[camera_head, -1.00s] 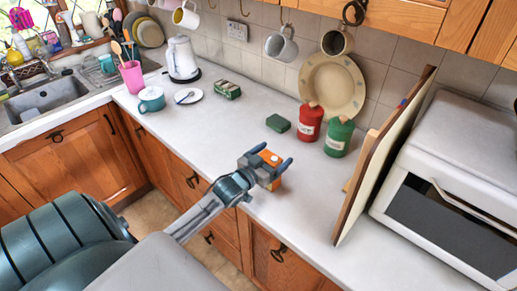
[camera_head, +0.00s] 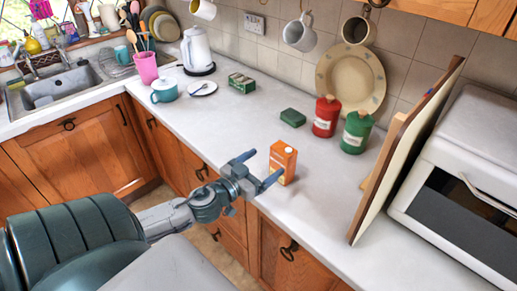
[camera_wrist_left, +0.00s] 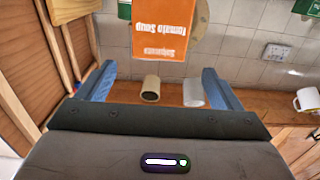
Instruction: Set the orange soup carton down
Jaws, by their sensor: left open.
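The orange soup carton (camera_head: 284,163) stands upright on the light worktop (camera_head: 235,125), near its front edge. My left gripper (camera_head: 264,166) is open in front of the carton, its fingers pointing towards it, and holds nothing. In the left wrist view the carton (camera_wrist_left: 158,28), with "Tomato Soup" lettering upside down, shows beyond and between the two blue fingertips (camera_wrist_left: 158,72), with a gap to each. My right gripper is not in view.
A red canister (camera_head: 326,117) and a green canister (camera_head: 357,132) stand behind the carton, beside a dark green block (camera_head: 293,117). A leaning board (camera_head: 405,150) and a white oven (camera_head: 465,165) bound the right. The worktop left of the carton is clear.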

